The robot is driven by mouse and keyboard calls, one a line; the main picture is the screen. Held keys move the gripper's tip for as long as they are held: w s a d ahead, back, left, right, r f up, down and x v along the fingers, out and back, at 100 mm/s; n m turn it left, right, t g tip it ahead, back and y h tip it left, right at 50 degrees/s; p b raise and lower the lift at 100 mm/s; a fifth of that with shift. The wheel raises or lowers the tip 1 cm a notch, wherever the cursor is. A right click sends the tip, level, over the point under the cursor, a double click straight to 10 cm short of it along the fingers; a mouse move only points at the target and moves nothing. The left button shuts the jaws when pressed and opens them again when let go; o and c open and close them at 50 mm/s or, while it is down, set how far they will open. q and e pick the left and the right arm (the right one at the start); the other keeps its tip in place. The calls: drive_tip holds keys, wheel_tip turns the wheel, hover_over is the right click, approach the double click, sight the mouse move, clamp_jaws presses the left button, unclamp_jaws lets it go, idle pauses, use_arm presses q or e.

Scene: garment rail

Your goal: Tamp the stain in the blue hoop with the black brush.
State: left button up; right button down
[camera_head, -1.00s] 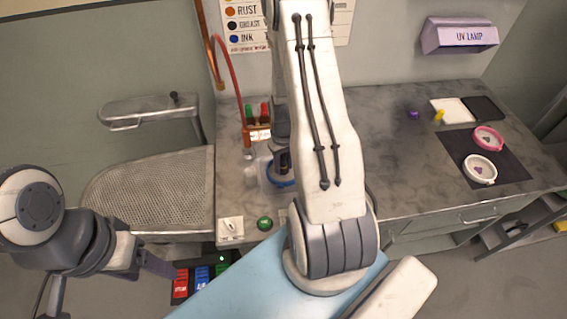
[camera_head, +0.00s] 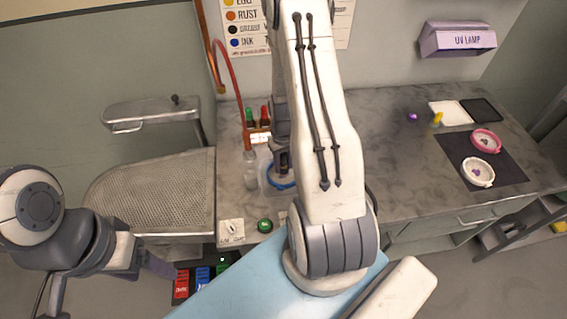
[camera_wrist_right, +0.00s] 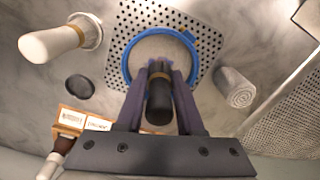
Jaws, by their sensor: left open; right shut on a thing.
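The blue hoop (camera_wrist_right: 126,64) lies on a perforated metal plate (camera_wrist_right: 118,42), with pale cloth (camera_wrist_right: 160,46) inside it. The hoop (camera_head: 279,185) also shows in the head view, partly behind my right arm. My right gripper (camera_wrist_right: 160,76) is shut on the black brush (camera_wrist_right: 158,112), which has a brass band. The brush is over the near part of the hoop; I cannot tell whether its end touches the cloth. No stain is clearly visible there; the brush and fingers cover part of the cloth. My left gripper (camera_head: 160,267) is open and empty, low at the left, away from the counter.
A pale bottle-like thing (camera_wrist_right: 48,42), a dark round knob (camera_wrist_right: 79,87) and a rolled grey cloth (camera_wrist_right: 235,88) are around the plate. A pink hoop (camera_head: 487,141) and a white hoop (camera_head: 478,172) lie on a dark mat at right. The middle counter (camera_head: 395,165) is clear.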

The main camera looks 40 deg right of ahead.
drive_tip(key=shift+f+b, duration=0.7)
drive_tip(key=shift+f, duration=0.2)
drive_tip(key=shift+r+p, duration=0.8)
drive_tip(key=shift+r, duration=0.15)
drive_tip(key=shift+f, duration=0.1)
drive_tip(key=shift+f+b, duration=0.7)
drive_tip(key=shift+f, duration=0.15)
drive_tip(key=shift+r+p, duration=0.75)
drive_tip(key=shift+r, duration=0.2)
